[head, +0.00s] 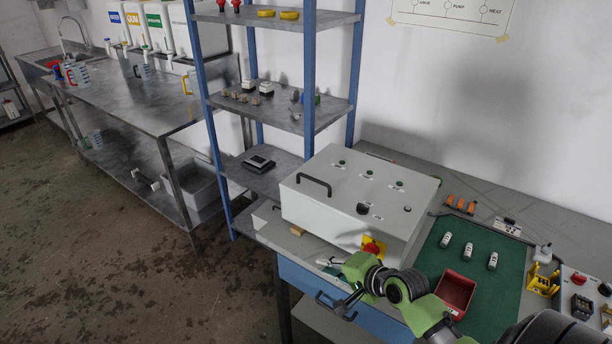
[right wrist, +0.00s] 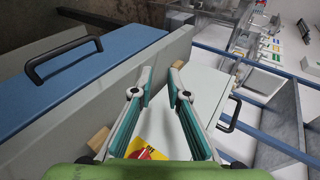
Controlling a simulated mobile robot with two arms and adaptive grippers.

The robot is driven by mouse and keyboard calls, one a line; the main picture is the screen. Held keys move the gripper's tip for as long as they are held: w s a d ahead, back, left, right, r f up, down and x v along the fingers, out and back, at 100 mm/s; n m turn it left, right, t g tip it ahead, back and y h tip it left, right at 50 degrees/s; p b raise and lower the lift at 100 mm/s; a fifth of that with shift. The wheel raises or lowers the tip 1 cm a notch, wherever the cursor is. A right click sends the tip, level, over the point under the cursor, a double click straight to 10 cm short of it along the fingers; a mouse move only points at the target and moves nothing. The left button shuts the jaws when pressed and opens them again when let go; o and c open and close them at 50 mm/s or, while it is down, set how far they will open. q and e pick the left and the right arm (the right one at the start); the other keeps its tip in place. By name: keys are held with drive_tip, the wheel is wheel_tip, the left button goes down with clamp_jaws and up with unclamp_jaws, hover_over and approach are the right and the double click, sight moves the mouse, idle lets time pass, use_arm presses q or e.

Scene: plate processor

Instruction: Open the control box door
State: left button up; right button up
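The control box (head: 345,222) is a light grey case on the bench, with its door (head: 352,190) shut as its top face. A black bar handle (head: 314,184) is at the left of the door; it also shows in the right wrist view (right wrist: 231,114). A red knob on a yellow plate (head: 373,248) is on the front side. My right gripper (head: 338,280) is in front of the box, near the bench's front edge, apart from the handle. In the right wrist view its fingers (right wrist: 160,77) are open with nothing between them. My left gripper is not in view.
A blue drawer (head: 300,277) with a black handle is under the bench edge. A green mat (head: 480,275) with a red bin (head: 455,292) lies right of the box. A blue-post shelf rack (head: 309,80) stands left. Open floor is at the lower left.

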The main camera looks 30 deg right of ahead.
sight(317, 182)
drive_tip(key=w+d+r+m+t, duration=0.2)
drive_tip(key=w+d+r+m, duration=0.15)
drive_tip(key=r, duration=0.45)
drive_tip(key=w+d+r+m+t, duration=0.2)
drive_tip(key=w+d+r+m, duration=0.1)
drive_tip(key=d+r+m, duration=0.3)
drive_tip(key=shift+n+t+h, duration=0.3)
drive_tip(key=shift+n+h, duration=0.2)
drive_tip(key=shift+n, duration=0.15)
drive_tip(key=x, duration=0.4)
drive_tip(key=p+x, duration=0.1)
drive_tip(key=x, duration=0.3)
drive_tip(key=a+r+p+x, duration=0.1)
drive_tip(key=x, duration=0.4)
drive_tip(key=shift+w, duration=0.2)
clamp_jaws()
